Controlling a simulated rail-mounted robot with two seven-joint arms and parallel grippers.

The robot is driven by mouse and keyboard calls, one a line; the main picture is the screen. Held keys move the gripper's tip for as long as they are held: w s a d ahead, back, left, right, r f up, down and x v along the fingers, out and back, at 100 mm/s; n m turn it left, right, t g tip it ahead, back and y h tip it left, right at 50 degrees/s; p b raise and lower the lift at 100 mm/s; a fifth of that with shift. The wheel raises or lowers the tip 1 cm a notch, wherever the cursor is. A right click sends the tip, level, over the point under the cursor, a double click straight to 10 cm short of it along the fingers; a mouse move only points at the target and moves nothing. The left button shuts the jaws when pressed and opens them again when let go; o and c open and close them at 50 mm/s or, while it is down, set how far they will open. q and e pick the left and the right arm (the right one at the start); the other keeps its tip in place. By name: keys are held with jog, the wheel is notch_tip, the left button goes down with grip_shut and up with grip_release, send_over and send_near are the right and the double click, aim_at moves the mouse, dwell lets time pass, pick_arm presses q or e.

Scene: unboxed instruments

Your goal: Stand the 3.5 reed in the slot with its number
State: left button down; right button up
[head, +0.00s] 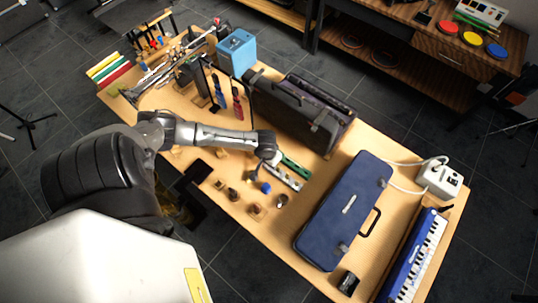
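My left arm reaches in from the left over the table, and its gripper (270,160) points down beside a green strip (295,166) and a grey slotted-looking strip (281,177). The fingers are too small and partly hidden by the wrist, so I cannot tell whether they are open or hold anything. I cannot make out any reed or slot number at this size. My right gripper is not in view.
Small items, including a blue one (265,188) and a wooden block (257,211), lie near the table's front edge. A black case (290,110) stands behind the gripper. Bare wood (318,160) separates the cases.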

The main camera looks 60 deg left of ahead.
pick_arm(q)
jog(key=shift+f, duration=0.4)
dwell(0.5)
jog(key=c, duration=1)
grip_release()
jog(key=shift+c, duration=0.2)
notch_tip(320, 180, up, 14)
jog(key=s+p, duration=0.1)
jog(key=p, duration=0.1)
jog(key=shift+s+d, duration=0.25)
jog(key=shift+d, duration=0.1)
jog(key=shift+f, duration=0.1)
jog(key=shift+d, duration=0.1)
